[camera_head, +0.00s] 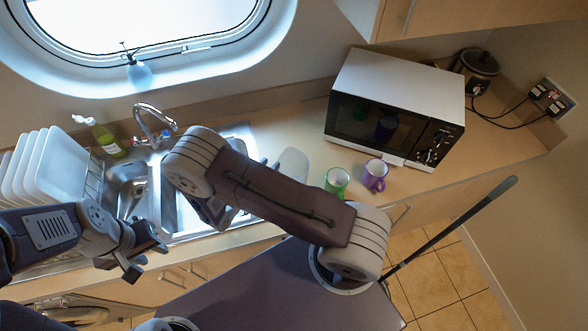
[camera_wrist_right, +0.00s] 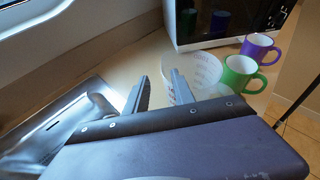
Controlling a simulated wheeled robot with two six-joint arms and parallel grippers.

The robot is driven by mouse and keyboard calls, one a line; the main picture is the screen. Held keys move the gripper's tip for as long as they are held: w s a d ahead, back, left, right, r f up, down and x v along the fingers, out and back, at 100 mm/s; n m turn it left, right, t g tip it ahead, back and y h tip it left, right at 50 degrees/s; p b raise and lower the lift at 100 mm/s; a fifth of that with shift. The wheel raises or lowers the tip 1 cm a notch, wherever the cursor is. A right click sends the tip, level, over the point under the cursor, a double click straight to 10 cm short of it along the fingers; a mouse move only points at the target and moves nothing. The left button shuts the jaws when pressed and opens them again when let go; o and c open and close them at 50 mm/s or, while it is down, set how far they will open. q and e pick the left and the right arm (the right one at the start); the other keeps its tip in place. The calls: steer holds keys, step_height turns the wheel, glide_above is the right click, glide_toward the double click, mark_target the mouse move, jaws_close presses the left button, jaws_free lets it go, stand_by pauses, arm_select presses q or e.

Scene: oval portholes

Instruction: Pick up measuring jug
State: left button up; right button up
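The measuring jug (camera_wrist_right: 205,72) is clear with reddish markings and stands on the counter. In the head view the jug (camera_head: 292,165) shows partly, behind my right arm. My right gripper (camera_wrist_right: 157,80) is open, with an empty gap between its fingers. Its right finger overlaps the jug's left side in the wrist view; I cannot tell whether they touch. In the head view the right gripper is mostly hidden by my arm. My left gripper (camera_head: 147,262) is open and empty in front of the sink, far left of the jug.
A green mug (camera_head: 337,181) and a purple mug (camera_head: 375,175) stand right of the jug. A microwave (camera_head: 395,105) is behind them. The sink (camera_head: 128,185), tap (camera_head: 155,122), green bottle (camera_head: 106,140) and white plates (camera_head: 55,165) in a rack are to the left.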

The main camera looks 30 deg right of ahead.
mark_target(280, 156)
steer(key=d+p, duration=0.1)
steer(key=w+d+p, duration=0.1)
steer(key=d+p, duration=0.1)
steer(key=shift+w+d+f, duration=0.2)
steer(key=shift+f, duration=0.15)
steer(key=shift+w+d+f, duration=0.5)
steer(key=shift+d+f, duration=0.1)
steer(key=shift+d, duration=0.05)
steer(key=shift+w+d+f, duration=0.15)
steer(key=shift+f, duration=0.05)
jaws_close()
steer(key=shift+r, duration=0.1)
stand_by(0.3)
